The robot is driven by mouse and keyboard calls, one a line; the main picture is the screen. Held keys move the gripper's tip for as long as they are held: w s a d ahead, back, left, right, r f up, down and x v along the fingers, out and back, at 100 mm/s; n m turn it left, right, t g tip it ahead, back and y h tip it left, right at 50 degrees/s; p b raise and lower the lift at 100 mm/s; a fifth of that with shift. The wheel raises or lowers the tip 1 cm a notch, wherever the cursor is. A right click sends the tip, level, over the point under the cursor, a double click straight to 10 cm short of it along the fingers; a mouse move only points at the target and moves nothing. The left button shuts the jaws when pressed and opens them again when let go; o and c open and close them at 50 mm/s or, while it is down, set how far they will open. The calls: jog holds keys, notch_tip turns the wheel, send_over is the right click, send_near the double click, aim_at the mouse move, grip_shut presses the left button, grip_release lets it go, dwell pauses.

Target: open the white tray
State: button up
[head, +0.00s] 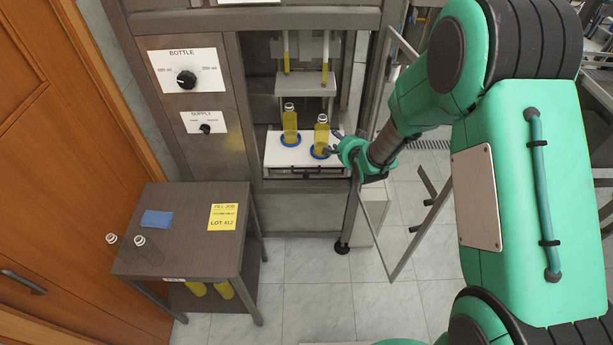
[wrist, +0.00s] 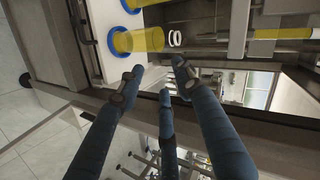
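The white tray (head: 275,152) is in the machine bay in the head view, with its front edge facing out. My gripper (head: 336,144) is at the tray's right side, close to the right bottle. In the wrist view, the three dark blue fingers of my gripper (wrist: 158,78) are spread with nothing between them. The right bottle (wrist: 135,40) is just beyond the fingertips, and the white tray (wrist: 87,42) is at upper left. I cannot tell whether a finger touches either.
The machine's open door frame (head: 412,240) stands right of the bay, beside my arm. Filling nozzles (head: 306,85) hang above the tray. A dark side table (head: 185,260) with two clear bottles stands at front left. The tiled floor before the machine is clear.

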jog(key=s+a+f+m+t+y, duration=0.1)
jog(key=s+a+f, duration=0.1)
jog(key=f, duration=0.6)
jog(key=s+a+f+m+y, duration=0.1)
jog(key=s+a+f+m, duration=0.1)
jog(key=f, duration=0.6)
jog(key=s+a+f+m+t+y, duration=0.1)
jog(key=s+a+f+m, duration=0.1)
jog(key=f, duration=0.6)
jog(key=shift+s+a+t+y, duration=0.25)
jog(key=shift+s+t+y, duration=0.05)
jog(key=shift+s, duration=0.1)
jog(key=shift+w+a+f, duration=0.1)
jog(key=shift+w, duration=0.05)
jog(key=b+x, duration=0.2)
jog(key=x, duration=1.1)
jog(key=shift+w+f, duration=0.1)
jog(key=shift+w, duration=0.15)
grip_shut()
